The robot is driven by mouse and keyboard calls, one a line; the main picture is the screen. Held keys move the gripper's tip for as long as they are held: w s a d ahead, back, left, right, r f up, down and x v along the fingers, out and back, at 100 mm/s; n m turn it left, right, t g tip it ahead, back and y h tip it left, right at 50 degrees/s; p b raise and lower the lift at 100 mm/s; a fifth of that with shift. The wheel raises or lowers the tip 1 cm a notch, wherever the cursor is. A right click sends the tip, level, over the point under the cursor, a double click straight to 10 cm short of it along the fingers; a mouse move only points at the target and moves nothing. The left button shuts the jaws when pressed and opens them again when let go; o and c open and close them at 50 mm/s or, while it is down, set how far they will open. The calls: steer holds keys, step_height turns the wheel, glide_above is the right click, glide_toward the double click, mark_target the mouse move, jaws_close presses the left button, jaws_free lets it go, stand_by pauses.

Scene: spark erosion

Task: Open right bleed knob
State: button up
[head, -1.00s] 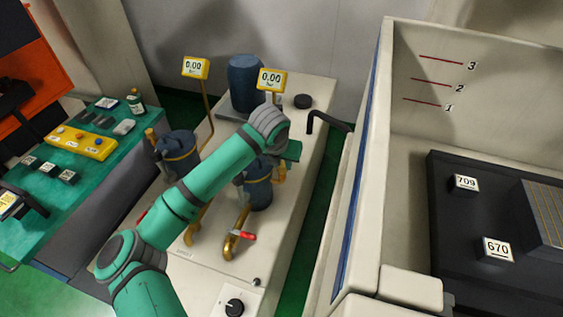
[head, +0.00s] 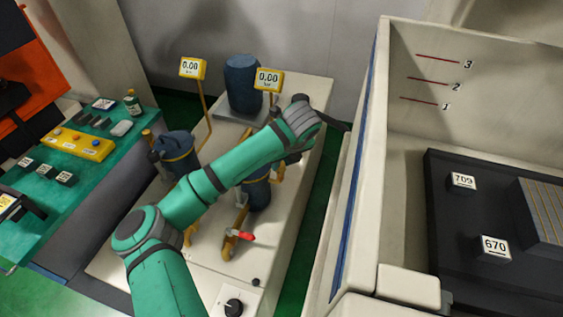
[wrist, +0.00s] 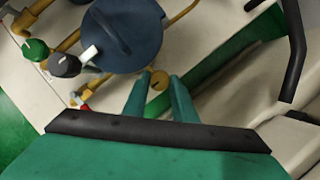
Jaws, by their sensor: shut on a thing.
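The right filter housing is a dark blue canister (head: 258,192) on the cream cabinet, partly hidden behind my arm; its round top (wrist: 118,35) fills the upper middle of the wrist view. A small round brass knob (wrist: 159,81) sits beside the canister. My gripper (wrist: 160,86) has its two green fingers on either side of this knob and is shut on it. In the head view my wrist covers the knob and most of the fingers. The knob's turn angle cannot be told.
A green knob (wrist: 35,49) and a black knob (wrist: 64,65) stand left of the canister in the wrist view. A gauge (head: 268,80) reads 0.00. A red-handled brass valve (head: 240,237) is in front. A black bent handle (wrist: 293,50) lies to the right.

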stand_by(0.3)
steer(key=o, duration=1)
steer(key=shift+o, duration=0.2)
steer(key=shift+r, duration=0.1)
steer(key=v, duration=1)
steer(key=shift+r, duration=0.3)
steer(key=shift+d, duration=0.15)
